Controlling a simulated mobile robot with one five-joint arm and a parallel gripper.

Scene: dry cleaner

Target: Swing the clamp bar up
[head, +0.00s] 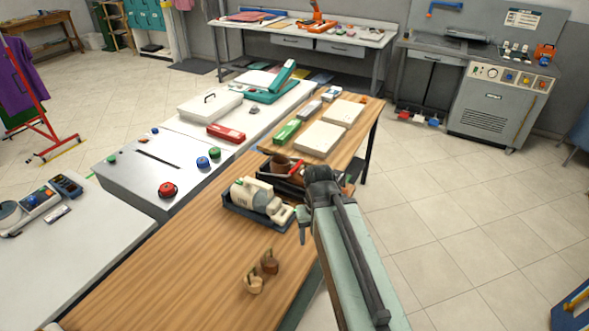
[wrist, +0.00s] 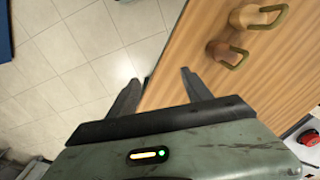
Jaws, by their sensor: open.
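I cannot tell for sure which part is the clamp bar. A teal device (head: 262,96) with a raised, tilted teal arm (head: 284,74) stands at the far end of the white counter; whether that arm is the bar is unclear. My gripper (wrist: 158,80) is open and empty in the wrist view, over the edge of the wooden table (wrist: 185,80), with floor showing to the left. It touches nothing that I can see. In the head view my arm reaches over the right side of the table; the fingers are not clear there.
Two small brown handled objects, one light (head: 253,285) and one dark (head: 269,263), stand on the near table. A dark tray (head: 236,208) holds a cream machine (head: 258,196). A grey box with a slot (head: 165,168) and coloured knobs stands left.

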